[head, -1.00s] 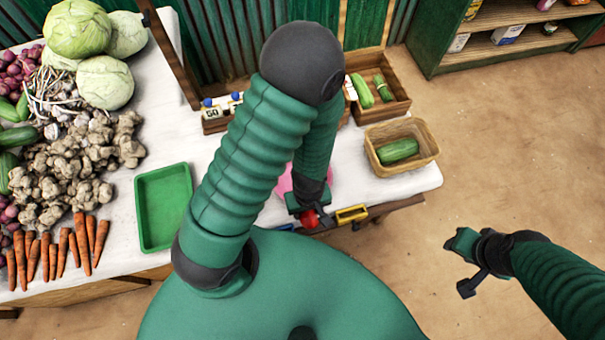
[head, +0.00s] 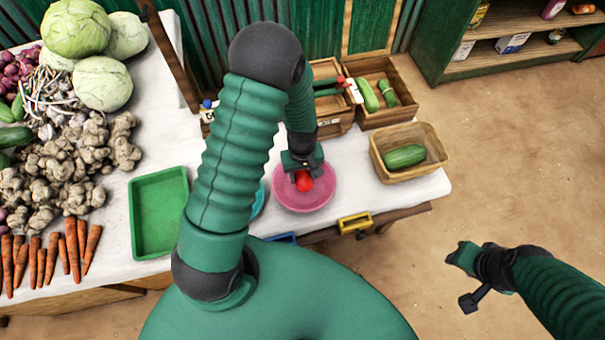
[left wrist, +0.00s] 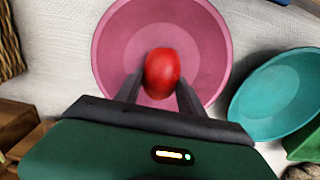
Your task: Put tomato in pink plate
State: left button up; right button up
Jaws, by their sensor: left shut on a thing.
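A red tomato (head: 304,181) is held between the fingers of my left gripper (head: 303,176). In the left wrist view the tomato (left wrist: 162,72) sits between the two dark fingertips (left wrist: 160,88), and the gripper is shut on it. The pink plate (head: 290,201) lies on the white table below the gripper. In the left wrist view the pink plate (left wrist: 205,45) is behind the tomato, which appears over its middle. I cannot tell whether the tomato touches the plate. My right gripper (head: 464,279) is away from the table at the right, over the floor; its fingers look apart.
A teal plate (left wrist: 275,95) is beside the pink plate, mostly hidden by my arm in the head view. A green tray (head: 135,220) stands left. A basket with a cucumber (head: 405,156) stands right, and wooden crates (head: 388,115) stand behind. Yellow (head: 355,222) and blue clips sit at the front edge.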

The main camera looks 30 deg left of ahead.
pick_arm(q)
jog(key=shift+d+f, duration=0.1)
jog(key=shift+f, duration=0.1)
jog(key=o, duration=1.4)
